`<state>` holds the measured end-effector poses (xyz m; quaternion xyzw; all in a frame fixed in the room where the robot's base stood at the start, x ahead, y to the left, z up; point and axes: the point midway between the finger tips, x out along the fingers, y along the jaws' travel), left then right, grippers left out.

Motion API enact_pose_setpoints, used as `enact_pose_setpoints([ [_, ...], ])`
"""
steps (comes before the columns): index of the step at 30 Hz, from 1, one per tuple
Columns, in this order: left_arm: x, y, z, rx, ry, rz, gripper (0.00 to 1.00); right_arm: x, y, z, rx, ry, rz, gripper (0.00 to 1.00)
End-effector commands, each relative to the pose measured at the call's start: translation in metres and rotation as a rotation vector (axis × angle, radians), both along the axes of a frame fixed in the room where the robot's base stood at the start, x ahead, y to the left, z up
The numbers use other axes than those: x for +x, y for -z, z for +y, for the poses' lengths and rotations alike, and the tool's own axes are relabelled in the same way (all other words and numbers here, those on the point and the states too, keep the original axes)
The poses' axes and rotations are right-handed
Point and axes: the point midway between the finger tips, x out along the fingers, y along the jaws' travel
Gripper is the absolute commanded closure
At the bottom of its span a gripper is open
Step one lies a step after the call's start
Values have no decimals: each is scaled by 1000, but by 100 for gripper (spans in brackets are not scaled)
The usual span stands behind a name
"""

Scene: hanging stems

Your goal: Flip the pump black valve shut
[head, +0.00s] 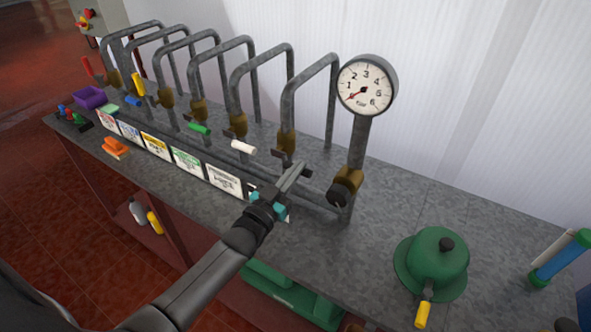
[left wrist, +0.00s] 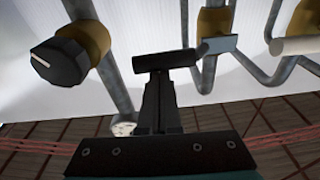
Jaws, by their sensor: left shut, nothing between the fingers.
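The black valve has a brass body (head: 286,141) low on the pipe loop left of the gauge. Its black handle (head: 307,173) sticks out sideways to the right, across the pipe. In the left wrist view the black handle (left wrist: 165,61) lies level just beyond my fingertips, joined by a flat lever (left wrist: 216,45) to its brass body (left wrist: 213,21). My left gripper (head: 297,171) is shut and empty, its tips right at the black handle; I cannot tell whether they touch it. It also shows in the left wrist view (left wrist: 156,85). My right gripper is not in view.
Left of the black valve stands a white-handled valve (head: 243,147), then green (head: 199,128) and others. A black knob (head: 341,193) sits under the gauge (head: 366,86) on the right. A green domed pot (head: 438,262) stands farther right on the bench.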

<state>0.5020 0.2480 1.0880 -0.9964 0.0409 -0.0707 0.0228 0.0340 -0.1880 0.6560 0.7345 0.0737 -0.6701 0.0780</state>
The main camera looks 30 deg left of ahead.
Motion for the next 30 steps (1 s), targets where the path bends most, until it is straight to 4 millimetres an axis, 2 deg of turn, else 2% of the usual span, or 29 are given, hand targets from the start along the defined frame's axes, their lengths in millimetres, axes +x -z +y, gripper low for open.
enact_pose_setpoints([
  [8, 1, -5, 0, -1, 0, -1, 100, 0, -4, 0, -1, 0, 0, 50],
  [18, 16, -47, 2, 1, -1, 0, 100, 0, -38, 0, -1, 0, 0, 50],
  [20, 1, -36, 2, 0, 0, 5, 100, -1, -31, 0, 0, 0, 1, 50],
  [30, -54, -28, 7, -1, 0, 4, 100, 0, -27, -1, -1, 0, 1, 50],
])
